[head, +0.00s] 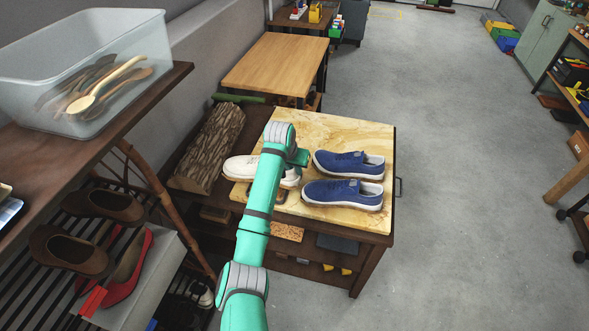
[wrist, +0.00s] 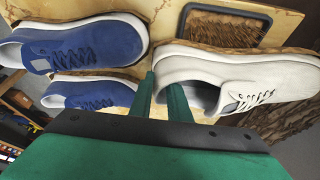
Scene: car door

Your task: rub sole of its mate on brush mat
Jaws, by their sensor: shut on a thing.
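The white shoe (head: 241,168) has a tan sole and lies partly behind my arm in the head view. In the wrist view the white shoe (wrist: 245,78) fills the right side. My gripper (wrist: 165,85) is shut on its collar at the heel end, one finger inside the opening and one outside.
A bark-covered log (head: 213,145) lies left of the board. A shelf at left holds a clear bin (head: 80,70) of wooden spoons, with brown and red shoes on a rack below. Open grey floor (head: 450,180) lies to the right.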

